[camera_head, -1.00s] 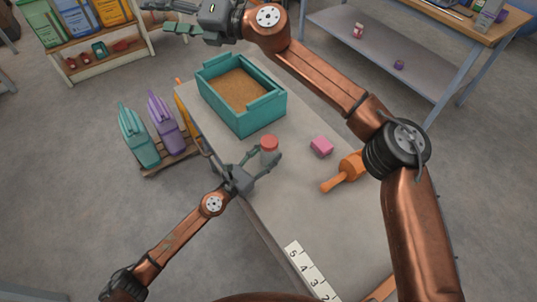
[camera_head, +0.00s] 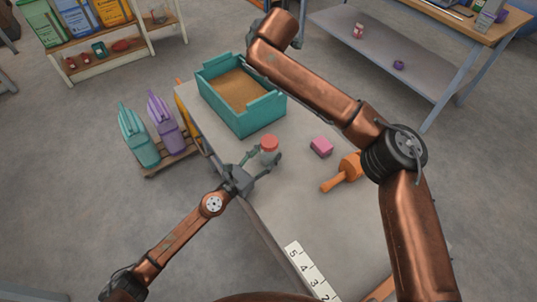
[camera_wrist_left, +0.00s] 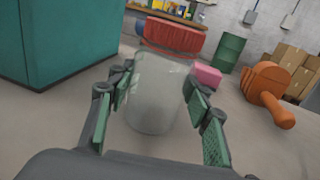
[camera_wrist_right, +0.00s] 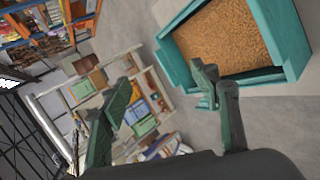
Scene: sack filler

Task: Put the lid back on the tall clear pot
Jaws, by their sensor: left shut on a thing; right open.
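The tall clear pot (camera_head: 267,157) stands upright on the bench, and it also shows in the left wrist view (camera_wrist_left: 155,100). A red lid (camera_head: 269,143) is at its top. In the left wrist view the lid (camera_wrist_left: 172,36) sits across the mouth, looking slightly off to the right; I cannot tell whether it is seated. My left gripper (camera_head: 264,157) is shut on the pot, with a finger on each side of it. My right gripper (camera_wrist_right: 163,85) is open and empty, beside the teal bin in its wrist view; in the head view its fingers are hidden.
A teal bin (camera_head: 245,121) of grainy fill stands behind the pot. A pink block (camera_head: 321,147) and an orange scoop (camera_head: 344,173) lie to the right. A number strip (camera_head: 305,267) is at the front. Bare bench lies between pot and strip.

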